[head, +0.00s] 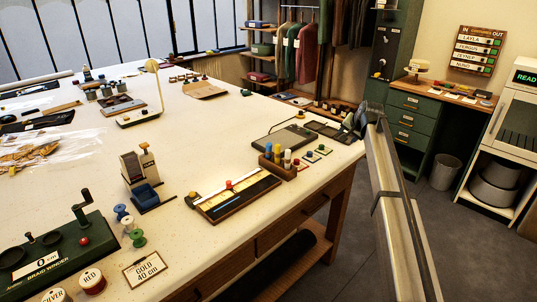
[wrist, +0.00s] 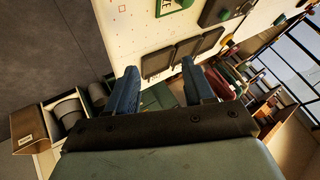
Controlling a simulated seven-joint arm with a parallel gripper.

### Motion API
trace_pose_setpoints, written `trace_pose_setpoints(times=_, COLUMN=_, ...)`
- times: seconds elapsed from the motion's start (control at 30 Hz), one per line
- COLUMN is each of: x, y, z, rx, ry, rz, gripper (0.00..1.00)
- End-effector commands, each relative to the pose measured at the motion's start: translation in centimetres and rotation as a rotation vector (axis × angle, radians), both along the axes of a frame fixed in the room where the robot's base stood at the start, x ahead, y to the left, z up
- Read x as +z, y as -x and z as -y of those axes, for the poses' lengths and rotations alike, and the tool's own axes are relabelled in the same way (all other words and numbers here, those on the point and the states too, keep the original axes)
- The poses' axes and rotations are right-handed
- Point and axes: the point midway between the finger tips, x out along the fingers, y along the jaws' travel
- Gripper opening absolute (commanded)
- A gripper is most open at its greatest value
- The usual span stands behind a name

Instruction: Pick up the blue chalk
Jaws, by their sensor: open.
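A small wooden rack (head: 276,168) stands near the table's right front edge in the head view. It holds a few upright sticks. A blue stick (head: 268,150) at its left end looks like the blue chalk, though it is small in the picture. My gripper (head: 352,120) is at the table's right corner, to the right of the rack and apart from it. In the wrist view my gripper (wrist: 162,88) is open, with nothing between its two blue fingers. The blue chalk cannot be made out in the wrist view.
Small coloured pieces (head: 312,157) lie right of the rack. A dark flat pad (head: 284,140) lies behind it, and a dark sectioned tray (head: 328,131) lies close to my gripper. A long ruled board (head: 235,197) lies in front. Bare tabletop (head: 225,135) is left of the pad.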

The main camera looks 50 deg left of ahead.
Motion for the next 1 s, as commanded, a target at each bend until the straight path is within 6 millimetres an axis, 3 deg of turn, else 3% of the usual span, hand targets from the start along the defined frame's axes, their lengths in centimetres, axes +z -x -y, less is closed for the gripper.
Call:
trace_pose_setpoints(times=0.1, x=3.6, y=1.4, z=-3.7, rx=0.05, ry=0.012, rz=0.008, gripper=0.52)
trace_pose_setpoints(times=0.27, x=5.4, y=5.4, z=-7.9, rx=0.17, ry=0.118, rz=-0.013, gripper=0.52)
trace_pose_setpoints(times=0.47, x=6.2, y=12.3, z=-12.6, rx=0.381, ry=0.336, rz=-0.067, gripper=0.52)
trace_pose_setpoints(times=0.6, x=7.6, y=18.3, z=-15.6, rx=0.558, ry=0.509, rz=-0.116, gripper=0.52)
trace_pose_setpoints(times=0.8, x=9.6, y=24.4, z=-17.5, rx=0.727, ry=0.678, rz=-0.174, gripper=0.52)
trace_pose_setpoints(times=1.0, x=9.9, y=26.4, z=-17.8, rx=0.78, ry=0.731, rz=-0.196, gripper=0.52)
